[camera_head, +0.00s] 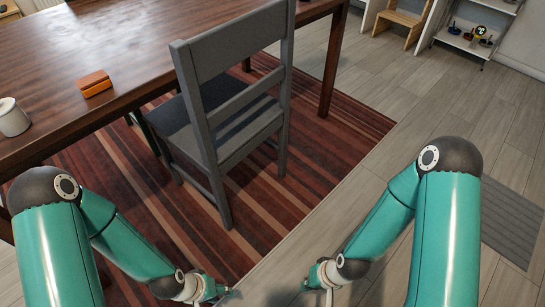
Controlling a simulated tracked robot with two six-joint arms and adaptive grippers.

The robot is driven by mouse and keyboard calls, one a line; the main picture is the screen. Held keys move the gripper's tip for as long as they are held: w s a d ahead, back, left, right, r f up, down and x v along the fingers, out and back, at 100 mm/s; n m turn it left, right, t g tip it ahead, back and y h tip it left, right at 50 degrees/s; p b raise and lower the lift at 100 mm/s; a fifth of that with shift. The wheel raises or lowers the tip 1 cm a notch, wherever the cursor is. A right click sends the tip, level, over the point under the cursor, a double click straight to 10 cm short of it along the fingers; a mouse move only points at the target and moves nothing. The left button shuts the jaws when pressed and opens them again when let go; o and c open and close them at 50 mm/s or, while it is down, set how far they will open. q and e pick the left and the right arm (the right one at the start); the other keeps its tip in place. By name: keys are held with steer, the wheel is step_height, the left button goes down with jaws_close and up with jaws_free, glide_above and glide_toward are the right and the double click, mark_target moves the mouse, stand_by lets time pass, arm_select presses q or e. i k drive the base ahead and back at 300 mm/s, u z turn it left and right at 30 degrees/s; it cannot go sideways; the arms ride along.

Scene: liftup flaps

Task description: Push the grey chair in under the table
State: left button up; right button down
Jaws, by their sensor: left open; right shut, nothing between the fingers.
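The grey chair (206,136) stands upright on the striped rug, beside the long edge of the brown wooden table (130,38). Its slatted back is towards me and rises above the tabletop's near edge. The far side of its seat (183,117) appears to reach the table edge; how far it goes under is hard to tell. My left gripper (222,294) is open at the bottom of the view, in front of the chair and apart from it. My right gripper (318,286) is shut and empty, further right, over the floor. The fingers of both show only small and partly.
An orange box (95,83) and a white cup (12,118) sit on the table. A red striped rug (325,150) lies under chair and table. A wooden stool (402,20) and a white shelf (470,38) stand at the back right.

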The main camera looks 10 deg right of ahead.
mark_target(217, 118)
steer(key=z, duration=0.15)
steer(key=i, duration=0.1)
steer(key=z, duration=0.2)
steer(key=k, duration=0.7)
steer(key=u, duration=0.95)
steer(key=i, duration=1)
steer(key=z, duration=0.05)
